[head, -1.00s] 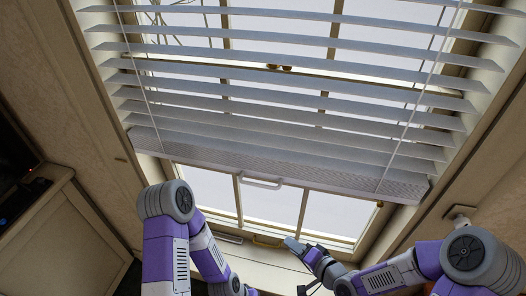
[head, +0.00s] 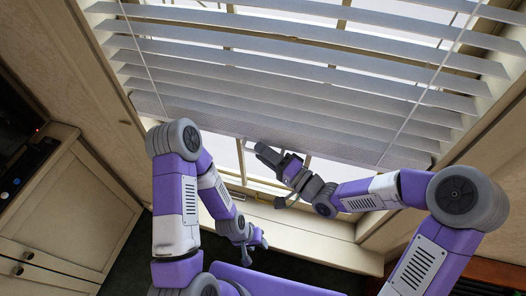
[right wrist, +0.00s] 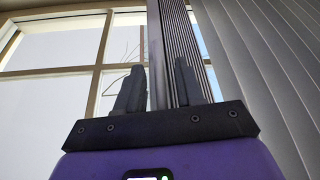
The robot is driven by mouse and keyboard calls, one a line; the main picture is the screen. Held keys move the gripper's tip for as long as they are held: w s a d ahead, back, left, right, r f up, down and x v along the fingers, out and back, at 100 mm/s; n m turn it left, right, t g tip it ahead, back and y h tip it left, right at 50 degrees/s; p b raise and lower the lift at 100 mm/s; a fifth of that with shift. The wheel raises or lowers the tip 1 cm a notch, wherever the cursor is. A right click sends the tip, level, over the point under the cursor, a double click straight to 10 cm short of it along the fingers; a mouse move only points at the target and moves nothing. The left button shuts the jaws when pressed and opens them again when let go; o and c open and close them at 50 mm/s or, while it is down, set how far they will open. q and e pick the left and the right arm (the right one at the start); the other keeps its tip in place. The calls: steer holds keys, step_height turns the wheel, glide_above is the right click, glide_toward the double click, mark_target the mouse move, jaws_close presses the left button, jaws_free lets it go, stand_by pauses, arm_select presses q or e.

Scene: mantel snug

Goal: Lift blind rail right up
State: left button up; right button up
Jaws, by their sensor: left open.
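My right gripper (head: 262,152) is just below the rail's middle. The rail's handle cannot be made out there. In the right wrist view the two dark fingers of this gripper (right wrist: 160,85) stand apart. The rail (right wrist: 154,45) runs away behind the gap between them; I cannot tell whether they touch it. My left gripper (head: 250,244) is open and empty, low in the head view, well below the rail.
Pale slats (head: 300,75) and cords (head: 425,90) hang above the rail. Window panes and a sill (head: 290,222) lie below it. A cream cabinet (head: 65,215) stands at left, with a dark device (head: 28,165) on it. The window's side walls flank the blind.

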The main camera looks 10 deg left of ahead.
steer(key=shift+w+a, duration=0.15)
steer(key=shift+a, duration=0.15)
jaws_close()
